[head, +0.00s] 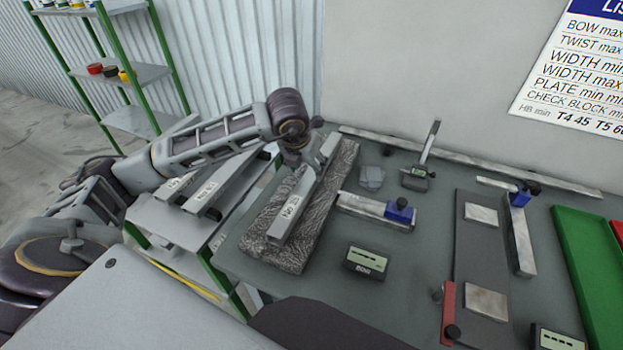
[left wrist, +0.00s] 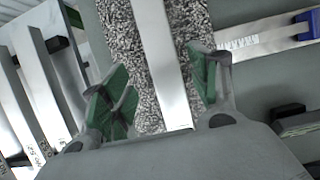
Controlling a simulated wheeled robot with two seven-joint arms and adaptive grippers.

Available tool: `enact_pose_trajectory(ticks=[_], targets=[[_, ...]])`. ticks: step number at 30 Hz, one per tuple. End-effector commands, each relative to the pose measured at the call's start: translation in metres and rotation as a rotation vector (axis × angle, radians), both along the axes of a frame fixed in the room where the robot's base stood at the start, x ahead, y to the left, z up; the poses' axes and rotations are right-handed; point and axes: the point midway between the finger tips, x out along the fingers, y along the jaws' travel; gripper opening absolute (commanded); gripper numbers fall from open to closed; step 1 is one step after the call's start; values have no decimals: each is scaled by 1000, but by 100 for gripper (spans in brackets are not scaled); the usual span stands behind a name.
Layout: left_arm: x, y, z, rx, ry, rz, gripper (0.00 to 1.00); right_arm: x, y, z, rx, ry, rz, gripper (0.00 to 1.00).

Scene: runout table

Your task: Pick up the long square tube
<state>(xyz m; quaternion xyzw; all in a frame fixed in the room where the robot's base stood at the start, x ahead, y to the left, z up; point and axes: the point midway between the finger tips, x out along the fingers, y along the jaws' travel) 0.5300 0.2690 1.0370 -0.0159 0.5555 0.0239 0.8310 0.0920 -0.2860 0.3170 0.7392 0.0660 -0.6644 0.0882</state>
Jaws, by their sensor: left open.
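A long square metal tube (head: 297,203) with a written label lies along a speckled grey slab (head: 262,245) on the table. In the left wrist view the tube (left wrist: 161,60) runs between the two green-padded fingers. My left gripper (head: 308,153) is over the far end of the tube; its fingers (left wrist: 160,95) are open, one on each side, with gaps to the tube. Whether they are level with it I cannot tell. The gripper hides part of the tube's far end in the head view. My right gripper is not in view.
More labelled bars (head: 208,190) lie on a green-framed rack to the left. A square with a blue block (head: 400,212) and a small display box (head: 365,262) are right of the slab. A long straightedge (head: 480,162) lies along the back; a green tray (head: 585,250) is at right.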

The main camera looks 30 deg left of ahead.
Motion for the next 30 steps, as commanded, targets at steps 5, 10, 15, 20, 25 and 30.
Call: enact_pose_trajectory(ticks=[5, 10, 15, 20, 25, 30], targets=[[0, 0, -1, 0, 1, 0, 61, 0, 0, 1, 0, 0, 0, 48], [4, -2, -11, -1, 1, 0, 61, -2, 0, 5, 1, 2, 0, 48], [11, -4, -28, -1, 3, -1, 61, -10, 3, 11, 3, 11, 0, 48], [17, -3, -43, -1, 2, 0, 61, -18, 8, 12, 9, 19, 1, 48], [20, -3, -48, -1, 0, 0, 61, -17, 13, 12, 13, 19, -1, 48], [20, -3, -48, -1, 0, 0, 61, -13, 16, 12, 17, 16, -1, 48]])
